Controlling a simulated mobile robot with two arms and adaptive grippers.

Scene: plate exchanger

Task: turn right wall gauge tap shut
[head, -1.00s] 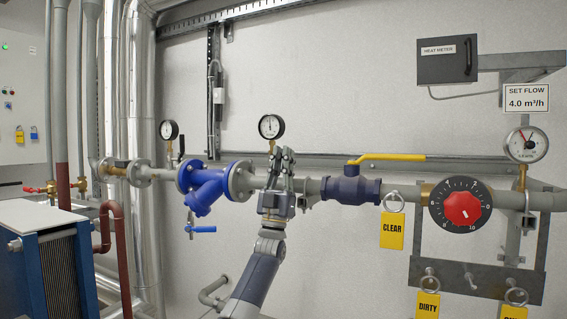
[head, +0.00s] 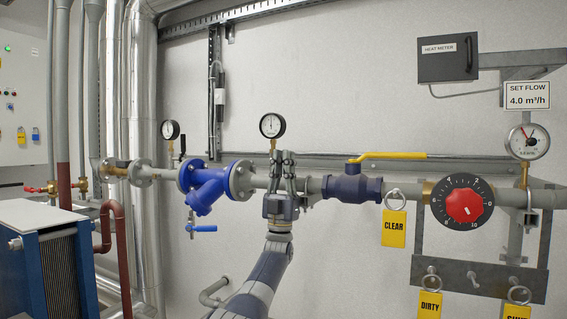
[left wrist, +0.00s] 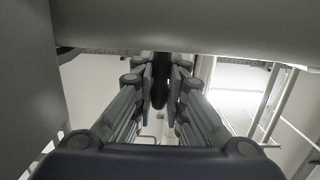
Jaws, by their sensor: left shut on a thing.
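The right wall gauge (head: 272,125), a round white dial with a black rim, stands on a short stem above the grey pipe. My left gripper (head: 282,155) reaches up from below, its fingers just below and right of the dial, in front of the pipe. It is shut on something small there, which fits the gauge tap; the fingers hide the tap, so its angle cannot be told. In the left wrist view the fingers (left wrist: 160,82) close around a dark narrow piece (left wrist: 160,96) under the pipe (left wrist: 190,28). My right gripper is not in view.
A blue strainer (head: 205,187) and the left gauge (head: 170,130) sit to the left. A dark valve with a yellow lever (head: 392,156), a CLEAR tag (head: 394,228) and a red dial knob (head: 464,206) are to the right.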

